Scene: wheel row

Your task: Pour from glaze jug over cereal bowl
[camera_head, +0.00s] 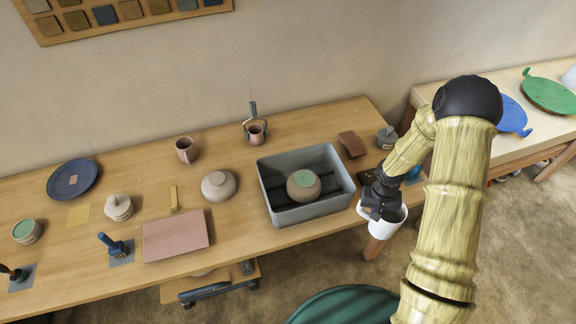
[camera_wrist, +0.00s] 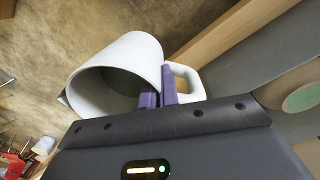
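The white glaze jug (camera_head: 384,226) hangs off the table's front edge, to the right of the grey basin. A rounded clay bowl (camera_head: 304,190), apparently the cereal bowl, sits upside down with a green patch on top inside the basin. It also shows at the wrist view's right edge (camera_wrist: 282,88).
The grey basin (camera_head: 313,212) has raised walls around the bowl. A second overturned bowl (camera_head: 219,185) and a pink mug (camera_head: 186,150) stand to its left. A brown block (camera_head: 352,144) and a small grey jar (camera_head: 387,138) stand right of it, near my arm.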

